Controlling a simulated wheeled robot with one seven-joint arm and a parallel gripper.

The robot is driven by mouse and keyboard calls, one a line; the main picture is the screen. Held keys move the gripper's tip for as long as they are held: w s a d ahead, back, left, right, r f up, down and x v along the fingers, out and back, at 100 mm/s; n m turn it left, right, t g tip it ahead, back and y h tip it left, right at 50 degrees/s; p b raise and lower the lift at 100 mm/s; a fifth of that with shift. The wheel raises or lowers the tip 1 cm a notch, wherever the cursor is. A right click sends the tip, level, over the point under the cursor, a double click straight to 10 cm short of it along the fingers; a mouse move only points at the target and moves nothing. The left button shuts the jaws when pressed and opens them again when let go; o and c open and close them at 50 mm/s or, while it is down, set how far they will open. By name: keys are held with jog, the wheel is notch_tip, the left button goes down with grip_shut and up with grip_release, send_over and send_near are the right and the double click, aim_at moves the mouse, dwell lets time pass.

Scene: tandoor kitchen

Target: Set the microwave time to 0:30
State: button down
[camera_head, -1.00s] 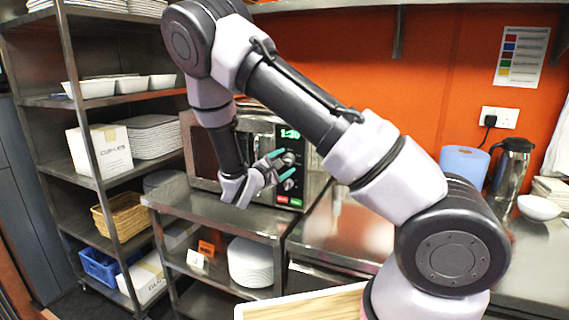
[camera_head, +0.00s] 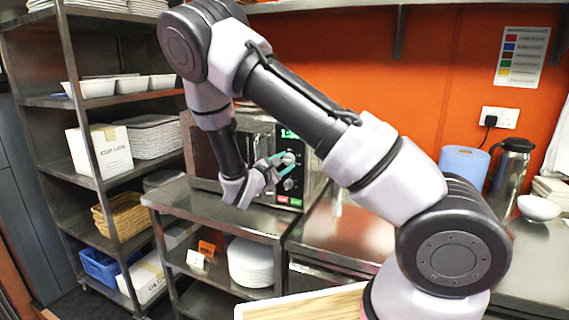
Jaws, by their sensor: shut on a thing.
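The microwave (camera_head: 257,139) stands on a steel shelf unit, its front partly hidden by my arm. Its green display (camera_head: 289,134) is lit but partly covered, and the digits cannot be read in full. Below it are an upper round knob (camera_head: 290,159), a lower knob (camera_head: 289,183), and a red and a green button (camera_head: 296,202). My gripper (camera_head: 281,163) has teal fingertips and is at the control panel, shut on the upper knob.
The steel shelf unit (camera_head: 190,203) holds the microwave, with white plates (camera_head: 250,262) below. A steel counter (camera_head: 345,229) to the right has clear room. A blue paper roll (camera_head: 464,166) and a steel jug (camera_head: 511,172) stand farther right.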

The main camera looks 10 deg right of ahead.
jog(key=n, duration=0.5)
jog(key=shift+f+t, duration=0.15)
jog(key=shift+t, duration=0.15)
jog(key=n, duration=0.5)
jog(key=shift+n+t, duration=0.4)
jog(key=shift+n, duration=0.3)
jog(key=shift+c, duration=1.8)
grip_release()
jog(key=v, duration=1)
jog(key=shift+s+a, duration=0.15)
jog(key=shift+s, duration=0.25)
